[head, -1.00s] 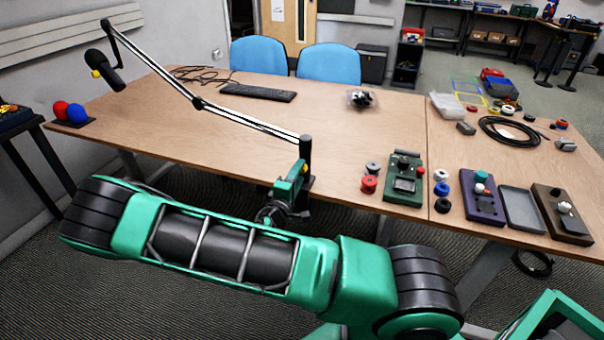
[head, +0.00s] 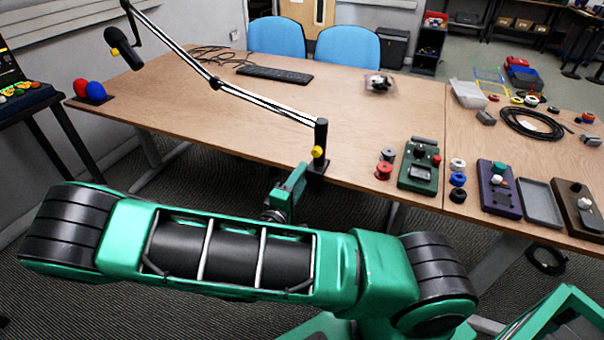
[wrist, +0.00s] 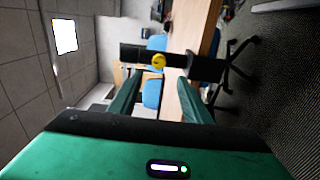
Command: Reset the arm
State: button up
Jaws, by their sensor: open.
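My green arm (head: 230,260) stretches across the lower part of the head view, in front of the table. My gripper (wrist: 160,80) is open in the wrist view, with its two green fingers apart and nothing between them. In the head view, part of the gripper shows just off the table's front edge, close to the black boom stand base (head: 319,160). The stand's yellow knob (wrist: 158,61) shows beyond the fingertips in the wrist view. I cannot tell the exact gap to it.
The wooden table (head: 250,125) carries a microphone boom (head: 255,95), a keyboard (head: 274,75), a green device (head: 419,170), a purple device (head: 498,192), a grey tray (head: 540,203) and a coiled black cable (head: 532,123).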

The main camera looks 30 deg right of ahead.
dwell(0.5)
jog(key=s+d+r+m+g+y, duration=0.2)
jog(key=s+d+m+g+y, duration=0.3)
jog(key=s+d+m+g, duration=0.75)
jog(key=s+a+r+m+t+y, duration=0.1)
jog(key=s+a+r+y, duration=0.3)
jog(key=s+r+y, duration=0.5)
jog(key=s+r, duration=0.5)
jog(key=shift+s, duration=0.35)
jog(key=shift+t, duration=0.25)
jog(key=shift+w+f, duration=0.2)
jog(key=shift+w, duration=0.4)
